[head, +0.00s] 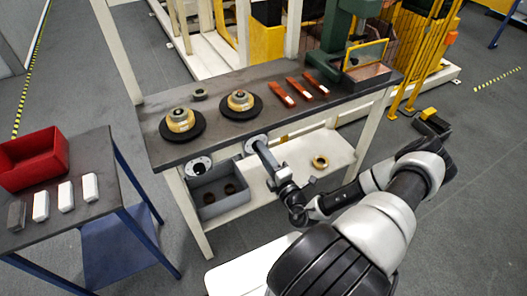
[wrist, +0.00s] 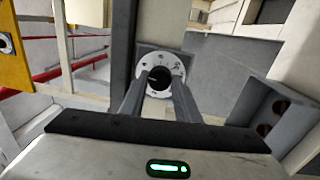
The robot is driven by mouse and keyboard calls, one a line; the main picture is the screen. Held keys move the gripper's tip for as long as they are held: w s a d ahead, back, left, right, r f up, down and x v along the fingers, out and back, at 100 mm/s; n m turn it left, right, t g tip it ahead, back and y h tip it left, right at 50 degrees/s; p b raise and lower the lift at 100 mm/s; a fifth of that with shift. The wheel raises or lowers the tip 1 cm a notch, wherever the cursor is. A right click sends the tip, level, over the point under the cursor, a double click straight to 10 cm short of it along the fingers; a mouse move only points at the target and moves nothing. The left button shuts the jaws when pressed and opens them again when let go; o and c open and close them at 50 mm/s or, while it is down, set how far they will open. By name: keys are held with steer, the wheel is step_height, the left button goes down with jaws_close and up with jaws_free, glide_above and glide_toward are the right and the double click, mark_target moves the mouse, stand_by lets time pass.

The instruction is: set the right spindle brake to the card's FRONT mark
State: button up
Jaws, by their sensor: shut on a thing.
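The right spindle brake (head: 254,139) is a round white dial on the front edge of the bench, below the right spindle. In the wrist view the dial (wrist: 160,67) shows dark marks around its rim and a dark knob (wrist: 160,78) at its centre. My gripper (head: 261,147) reaches it from the front, its fingers on either side of the knob, shut on it. The marks are too small to read, and I cannot tell which one the knob points to. The left brake dial (head: 199,166) is to the left. I cannot make out the card.
Two spindles with brass hubs (head: 180,119) (head: 239,100) stand on the bench (head: 215,136). A grey bin (head: 222,201) with dark rings sits on the lower shelf, beside a brass ring (head: 320,162). A side table (head: 60,229) holds a red bin.

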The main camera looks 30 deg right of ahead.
steer(key=shift+a+m, duration=0.1)
steer(key=shift+m, duration=1.6)
steer(key=o, duration=1)
steer(key=shift+o, duration=0.2)
steer(key=s+f, duration=0.1)
steer(key=s, duration=1.6)
steer(key=shift+s+p, duration=0.2)
steer(key=shift+p, duration=0.1)
steer(key=shift+f, duration=0.1)
